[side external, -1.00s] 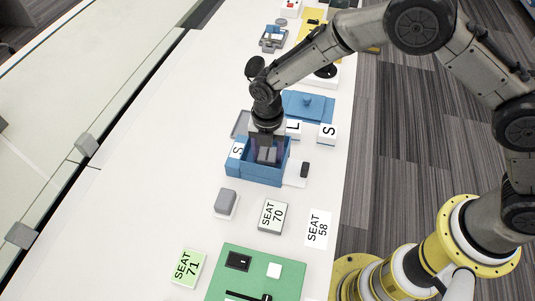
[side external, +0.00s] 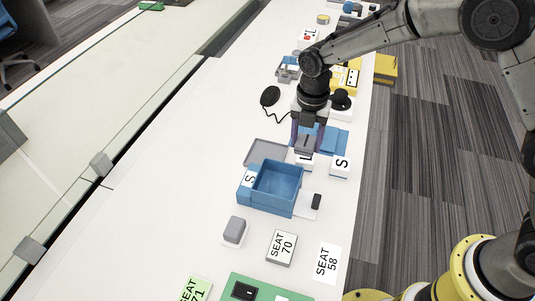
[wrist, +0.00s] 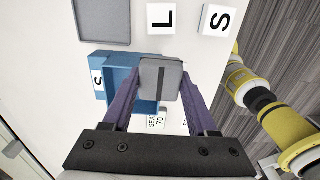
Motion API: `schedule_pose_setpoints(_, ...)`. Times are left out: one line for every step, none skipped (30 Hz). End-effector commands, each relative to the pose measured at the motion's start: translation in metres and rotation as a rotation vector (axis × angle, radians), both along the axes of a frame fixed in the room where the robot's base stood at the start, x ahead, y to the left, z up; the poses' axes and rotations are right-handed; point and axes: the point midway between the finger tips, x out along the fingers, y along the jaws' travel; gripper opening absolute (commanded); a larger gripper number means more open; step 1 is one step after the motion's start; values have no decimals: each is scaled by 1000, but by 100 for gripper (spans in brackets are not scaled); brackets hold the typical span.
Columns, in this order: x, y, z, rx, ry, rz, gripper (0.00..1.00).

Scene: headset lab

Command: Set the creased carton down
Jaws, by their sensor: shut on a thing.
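My gripper (side external: 305,146) is shut on a small grey carton with a dark line across its top, which I take to be the creased carton (side external: 306,144). In the wrist view the carton (wrist: 160,78) sits between the two purple fingers (wrist: 160,88). It is held in the air beyond the open blue bin (side external: 270,203) in the side view. The bin's inside looks empty there. The carton's underside is hidden, and its exact height cannot be told.
White blocks marked L (wrist: 162,18) and S (side external: 340,166) stand near the carton. A flat grey tray (side external: 266,152) lies behind the bin. A blue lidded piece (side external: 334,138) is partly behind my gripper. Another grey block (side external: 235,229) stands in front. The table's left side is clear.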

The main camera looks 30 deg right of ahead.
Motion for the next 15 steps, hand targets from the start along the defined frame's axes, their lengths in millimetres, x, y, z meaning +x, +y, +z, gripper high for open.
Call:
schedule_pose_setpoints(7, 1, -4, 0, 0, -1, 6)
schedule_pose_setpoints(12, 3, -7, 0, 0, -1, 6)
schedule_pose_setpoints(19, 6, -11, 0, 0, -1, 6)
schedule_pose_setpoints(25, 8, -13, 0, 0, 0, 6)
schedule_pose_setpoints(30, 10, -16, -1, 1, 0, 6)
schedule_pose_setpoints(37, 13, -19, 0, 0, 0, 6)
schedule_pose_setpoints(43, 15, -22, 0, 0, 0, 6)
schedule_pose_setpoints(48, 17, -24, 0, 0, 0, 6)
schedule_pose_setpoints(55, 19, -27, 0, 0, 0, 6)
schedule_pose_setpoints(60, 21, -30, 0, 0, 0, 6)
schedule_pose_setpoints(65, 23, -33, 0, 0, 0, 6)
schedule_pose_setpoints(72, 26, -35, 1, -1, 0, 6)
schedule_pose_setpoints(76, 27, -38, 1, -1, 0, 6)
schedule_pose_setpoints(81, 29, -40, 0, 0, 0, 6)
schedule_pose_setpoints(85, 31, -48, -1, 2, 0, 6)
